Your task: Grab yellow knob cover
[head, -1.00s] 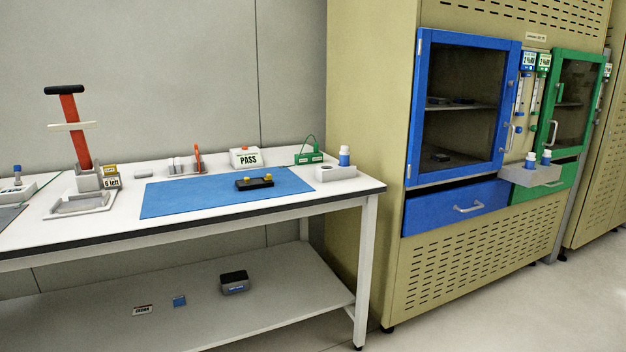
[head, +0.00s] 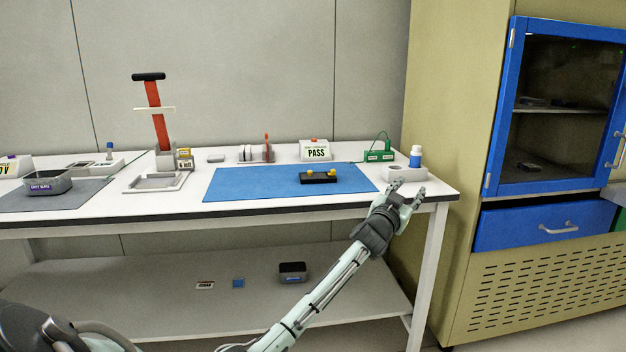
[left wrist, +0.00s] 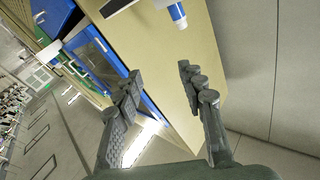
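The block is not visible in the left wrist view. My right gripper is not in view.
A green device (head: 380,155) and a PASS box (head: 316,150) stand behind the mat. A red-handled press (head: 157,115) stands left. The blue-doored cabinet (head: 530,230) is at right.

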